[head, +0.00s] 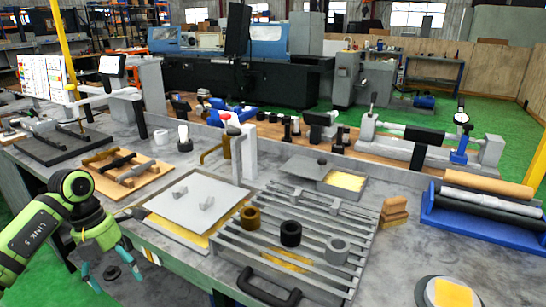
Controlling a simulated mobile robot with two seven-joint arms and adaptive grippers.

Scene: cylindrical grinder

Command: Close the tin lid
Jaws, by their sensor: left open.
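A flat grey metal tin (345,187) sits behind the slatted rack on the bench, with yellow material showing at its right side. A grey lid-like plate (300,168) lies at its left, with a small dark knob near its right edge; I cannot tell whether it is hinged to the tin. My left gripper (112,272) is at the lower left, near the bench's front edge, with its fingers spread and nothing between them. It is well apart from the tin. My right gripper is not in view.
A slatted rack (285,264) with three ring-shaped parts and a black handle stands between my left gripper and the tin. A grey plate (190,198) lies over a yellow-lined tray. A blue holder (470,225) with rolls is at right. Wooden blocks (394,210) stand beside the rack.

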